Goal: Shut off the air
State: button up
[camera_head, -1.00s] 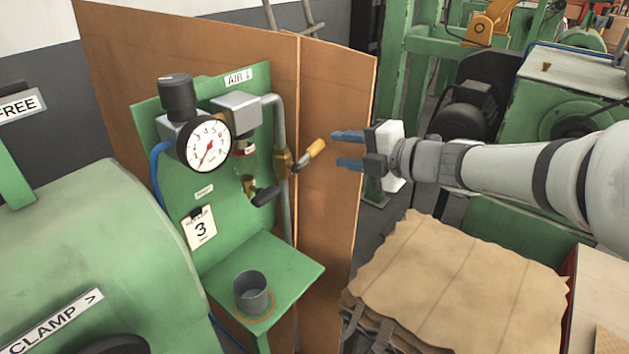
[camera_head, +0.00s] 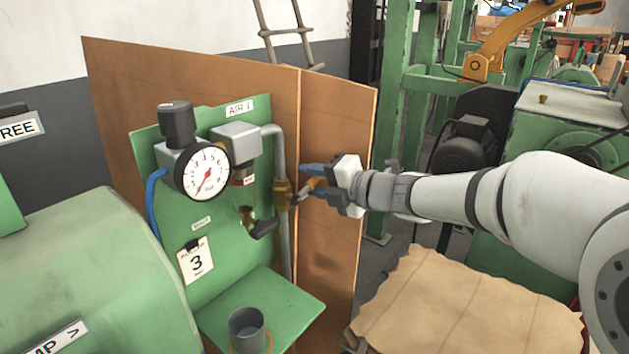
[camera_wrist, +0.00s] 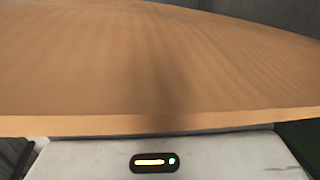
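The air valve is a brass body (camera_head: 283,194) on the grey pipe right of the green air panel (camera_head: 225,225), with a lever that has a yellow-orange grip (camera_head: 316,184). The lever points out to the right and slightly up. My gripper (camera_head: 316,180) has its blue fingers on either side of the grip, which they partly hide. The fingers look apart; contact cannot be made out. The white-faced pressure gauge (camera_head: 208,172) has a red needle pointing to the lower left.
A second brass valve with a black lever (camera_head: 262,228) sits lower left of my gripper. A grey cup (camera_head: 248,326) stands on the green shelf. The brown board (camera_head: 335,240) is close behind my gripper. A cardboard-topped stack (camera_head: 470,310) lies below my arm.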

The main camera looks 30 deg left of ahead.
grip_shut()
dwell(0.3)
dwell(0.3)
